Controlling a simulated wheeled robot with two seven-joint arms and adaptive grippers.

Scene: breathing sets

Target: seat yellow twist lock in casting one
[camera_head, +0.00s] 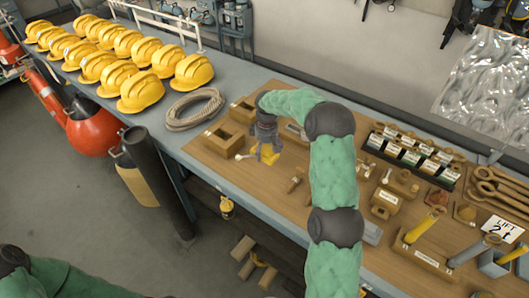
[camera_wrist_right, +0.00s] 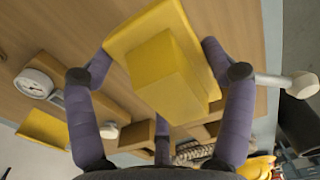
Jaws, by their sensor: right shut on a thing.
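The yellow twist lock (camera_head: 269,154) is in my right gripper (camera_head: 267,146), above the wooden board on the bench. In the right wrist view its yellow block (camera_wrist_right: 168,75) sits between the purple-grey fingers, with a white-knobbed lever (camera_wrist_right: 300,84) sticking out to the right. Two brown open box-like castings are near: one (camera_head: 221,137) just left of the gripper, the other (camera_head: 243,108) behind it. I cannot read which is casting one. The lock appears apart from both. My left gripper is out of view; only part of that arm shows at lower left.
A rope coil (camera_head: 194,109) and rows of yellow helmets (camera_head: 141,90) fill the bench's left part. To the right stand a black rack (camera_head: 412,156) and a block with a yellow rod (camera_head: 425,226). A small bolt-like piece (camera_head: 295,180) lies in front. A dial gauge (camera_wrist_right: 34,84) shows too.

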